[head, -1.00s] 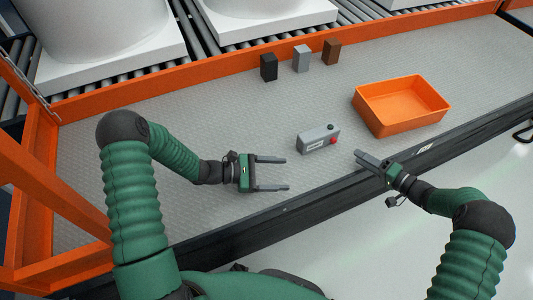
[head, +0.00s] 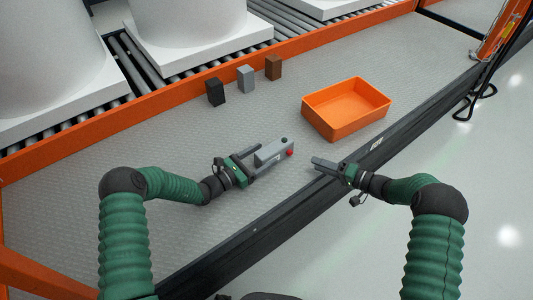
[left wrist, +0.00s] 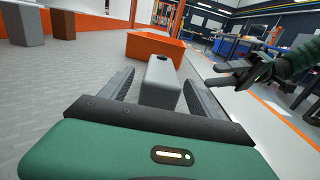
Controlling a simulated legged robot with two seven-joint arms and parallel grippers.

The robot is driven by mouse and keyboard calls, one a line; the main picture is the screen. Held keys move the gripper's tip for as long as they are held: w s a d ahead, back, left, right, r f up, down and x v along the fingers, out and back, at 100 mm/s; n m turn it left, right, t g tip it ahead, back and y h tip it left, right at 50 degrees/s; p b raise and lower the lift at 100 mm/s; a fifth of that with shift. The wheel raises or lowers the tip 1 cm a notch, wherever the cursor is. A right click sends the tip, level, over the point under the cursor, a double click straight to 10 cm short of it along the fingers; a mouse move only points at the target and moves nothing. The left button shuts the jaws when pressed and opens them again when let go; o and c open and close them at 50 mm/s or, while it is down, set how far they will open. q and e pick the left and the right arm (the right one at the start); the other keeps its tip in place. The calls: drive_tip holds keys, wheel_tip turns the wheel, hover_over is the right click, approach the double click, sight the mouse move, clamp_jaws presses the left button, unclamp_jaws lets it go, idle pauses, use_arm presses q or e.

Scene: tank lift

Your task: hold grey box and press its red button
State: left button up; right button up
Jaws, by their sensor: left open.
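The grey box (head: 268,153) lies on the grey work surface, with a red button (head: 290,153) and a dark knob at its right end. My left gripper (head: 265,159) is open, with its fingers on either side of the box's near end. In the left wrist view the grey box (left wrist: 161,82) stands between the two fingers (left wrist: 158,92), and its button is hidden. My right gripper (head: 318,163) is just right of the box, near the table's front edge, with its fingers close together. It also shows in the left wrist view (left wrist: 222,76).
An orange bin (head: 348,108) stands behind and right of the box. Black (head: 215,92), grey (head: 246,78) and brown (head: 273,67) blocks stand along the orange back rail. A dark rail (head: 330,185) edges the front.

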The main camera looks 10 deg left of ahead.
use_arm(q)
drive_tip(key=shift+x, duration=1.15)
drive_tip(key=shift+s, duration=0.1)
clamp_jaws()
use_arm(e)
clamp_jaws()
idle(1.0)
